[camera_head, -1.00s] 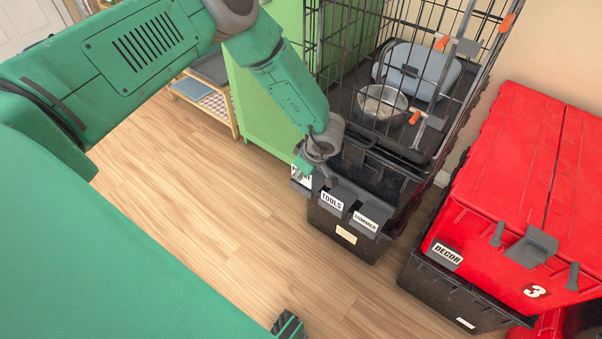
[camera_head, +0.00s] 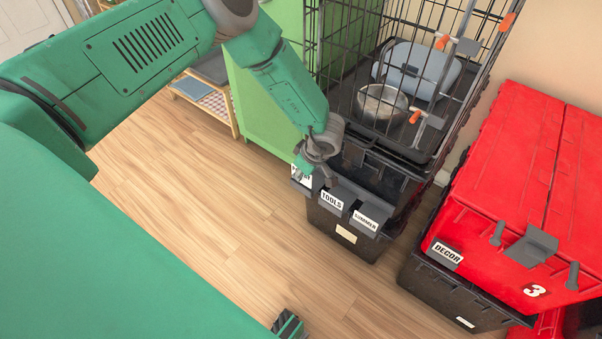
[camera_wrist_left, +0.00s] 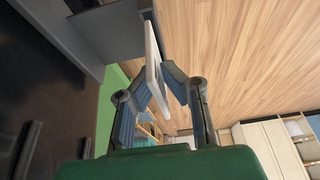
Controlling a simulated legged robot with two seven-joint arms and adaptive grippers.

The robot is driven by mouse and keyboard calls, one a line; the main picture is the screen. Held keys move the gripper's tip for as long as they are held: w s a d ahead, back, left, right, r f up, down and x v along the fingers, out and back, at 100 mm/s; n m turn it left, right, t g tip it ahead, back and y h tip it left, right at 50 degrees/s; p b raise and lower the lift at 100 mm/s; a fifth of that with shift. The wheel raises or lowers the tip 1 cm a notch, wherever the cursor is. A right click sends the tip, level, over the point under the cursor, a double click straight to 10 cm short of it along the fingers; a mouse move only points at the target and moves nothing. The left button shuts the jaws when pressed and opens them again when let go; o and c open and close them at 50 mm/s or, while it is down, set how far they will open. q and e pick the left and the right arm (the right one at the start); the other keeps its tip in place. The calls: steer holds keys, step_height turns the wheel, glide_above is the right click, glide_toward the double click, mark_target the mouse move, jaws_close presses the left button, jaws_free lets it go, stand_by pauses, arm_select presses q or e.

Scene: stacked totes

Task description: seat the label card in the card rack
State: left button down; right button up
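The label card (camera_head: 302,174) is white with dark lettering, partly hidden by my left gripper (camera_head: 309,172) in the head view. In the left wrist view the card (camera_wrist_left: 153,62) shows nearly edge-on, between the fingers of my left gripper (camera_wrist_left: 161,88), which are closed on it. The card rack (camera_head: 345,208) is grey, on the front of a black tote, and holds TOOLS and SUMMER cards. The held card is at the rack's left end; I cannot tell whether it sits in a slot. A dark fingered tip at the bottom edge looks like my right gripper (camera_head: 289,325), mostly cut off.
A wire crate (camera_head: 400,70) with a metal bowl (camera_head: 382,103) stands on the black tote (camera_head: 340,236). A red-lidded tote (camera_head: 520,190) marked DECOR stands to the right. A green cabinet (camera_head: 245,105) is behind. The wooden floor in front is clear.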

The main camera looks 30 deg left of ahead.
arm_select(q)
steer(key=shift+f+b, duration=0.8)
steer(key=shift+f, duration=0.45)
steer(key=c, duration=1.6)
jaws_free()
steer(key=shift+c, duration=0.2)
steer(key=v, duration=1.2)
steer(key=shift+f, duration=0.1)
